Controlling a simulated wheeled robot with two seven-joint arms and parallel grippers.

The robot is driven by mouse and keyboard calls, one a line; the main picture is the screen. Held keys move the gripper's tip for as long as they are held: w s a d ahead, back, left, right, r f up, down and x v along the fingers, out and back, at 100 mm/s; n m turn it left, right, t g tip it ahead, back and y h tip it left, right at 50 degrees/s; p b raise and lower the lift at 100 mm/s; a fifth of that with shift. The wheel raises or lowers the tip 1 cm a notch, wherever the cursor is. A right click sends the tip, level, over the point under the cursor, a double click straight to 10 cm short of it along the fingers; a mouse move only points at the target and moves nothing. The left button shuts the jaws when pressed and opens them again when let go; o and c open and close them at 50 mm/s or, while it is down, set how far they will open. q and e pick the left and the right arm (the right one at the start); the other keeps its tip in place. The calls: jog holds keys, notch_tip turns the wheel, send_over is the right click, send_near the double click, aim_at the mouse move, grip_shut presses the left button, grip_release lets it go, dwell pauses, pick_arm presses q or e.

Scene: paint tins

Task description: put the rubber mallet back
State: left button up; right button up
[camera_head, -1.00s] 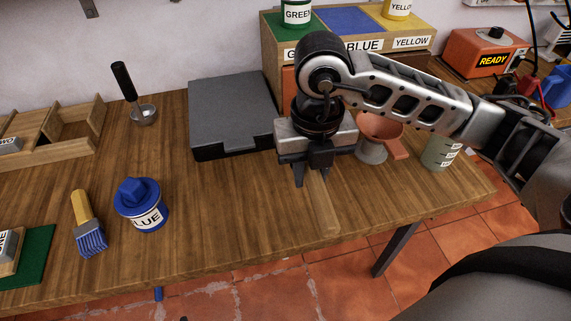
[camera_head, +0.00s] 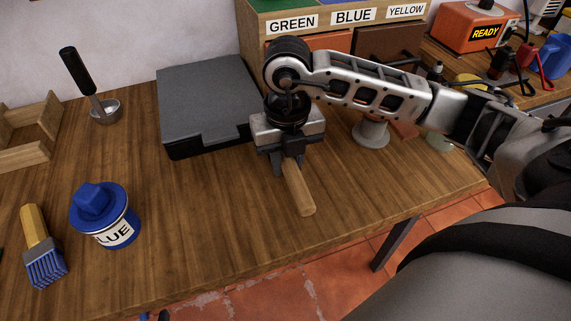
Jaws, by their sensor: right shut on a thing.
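My right gripper (camera_head: 285,168) points down over the middle of the table, shut on the rubber mallet. The mallet's pale wooden handle (camera_head: 300,192) sticks out from under the jaws toward the table's front edge. Its head is hidden behind the gripper and wrist. I cannot tell for sure whether the mallet is clear of the tabletop. My left gripper is not in view.
A grey case (camera_head: 205,100) lies just left of the gripper. A labelled rack (camera_head: 300,45) is at the back. The front middle of the table (camera_head: 225,240) is clear.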

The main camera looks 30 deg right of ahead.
jog(key=shift+r, duration=0.15)
jog(key=shift+f, duration=0.3)
jog(key=o, duration=1)
jog(key=shift+r, duration=0.2)
jog(key=r, duration=0.5)
jog(key=r+p, duration=0.1)
jog(key=r, duration=0.4)
jog(key=r+p, duration=0.1)
jog(key=r, duration=0.4)
jog(key=shift+w+d+r, duration=0.25)
jog(key=shift+d+r, duration=0.05)
